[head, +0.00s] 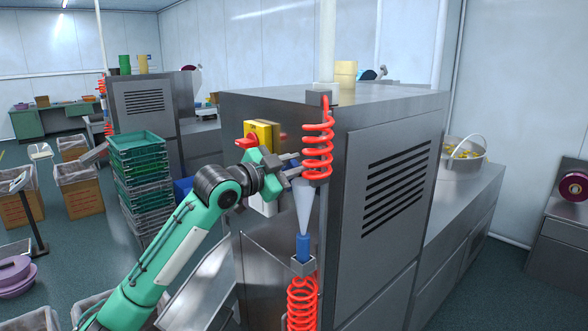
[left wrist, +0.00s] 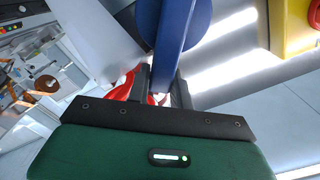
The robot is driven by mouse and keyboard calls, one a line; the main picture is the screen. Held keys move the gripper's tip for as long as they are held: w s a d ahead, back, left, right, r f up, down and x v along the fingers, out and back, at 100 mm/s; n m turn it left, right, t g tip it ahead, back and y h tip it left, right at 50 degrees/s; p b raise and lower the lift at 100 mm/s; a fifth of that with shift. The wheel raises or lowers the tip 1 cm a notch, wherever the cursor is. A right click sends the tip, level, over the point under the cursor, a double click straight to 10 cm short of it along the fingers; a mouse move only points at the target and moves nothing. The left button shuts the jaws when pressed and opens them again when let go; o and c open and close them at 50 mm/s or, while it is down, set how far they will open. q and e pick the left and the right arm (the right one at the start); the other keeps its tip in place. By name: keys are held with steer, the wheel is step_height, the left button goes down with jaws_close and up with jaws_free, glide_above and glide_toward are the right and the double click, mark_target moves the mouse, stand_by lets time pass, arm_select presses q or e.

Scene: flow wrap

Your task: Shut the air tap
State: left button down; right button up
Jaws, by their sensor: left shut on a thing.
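The air tap's blue lever (left wrist: 172,48) comes down from the top of the left wrist view, with a round blue part behind it. My left gripper (left wrist: 164,92) is shut on the lever, its dark fingers on either side of the lever's end. In the head view my left gripper (head: 291,164) is at the near corner of the steel machine, just left of the upper red coiled hose (head: 318,146). The tap is mostly hidden there by the gripper and hose. My right gripper is in neither view.
A yellow box (head: 265,130) with a red knob sits on the machine just beyond my gripper. A pale cone with a blue fitting (head: 303,246) hangs below the upper hose, above another red coil (head: 302,302). Stacked green crates (head: 137,150) stand at left.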

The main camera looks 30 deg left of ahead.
arm_select(q)
steer(key=shift+s+d+f+m, duration=0.1)
steer(key=shift+d+f+m, duration=0.15)
steer(key=shift+m, duration=0.25)
steer(key=shift+s+d+f+m, duration=0.15)
steer(key=shift+d+f+m, duration=0.2)
steer(key=shift+m, duration=0.55)
steer(key=shift+d+f+m, duration=0.2)
steer(key=shift+f+m, duration=0.2)
steer(key=shift+m, duration=0.5)
steer(key=m, duration=0.1)
steer(key=f+m, duration=0.1)
steer(key=shift+s+d+f+m, duration=0.15)
steer(key=shift+d+m, duration=0.1)
steer(key=shift+m, duration=0.05)
steer(key=shift+d+f+m+p, duration=0.1)
steer(key=shift+f+m+p, duration=0.65)
steer(key=shift+m, duration=0.75)
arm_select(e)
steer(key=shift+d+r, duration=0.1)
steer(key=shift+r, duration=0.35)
arm_select(q)
steer(key=shift+f, duration=0.25)
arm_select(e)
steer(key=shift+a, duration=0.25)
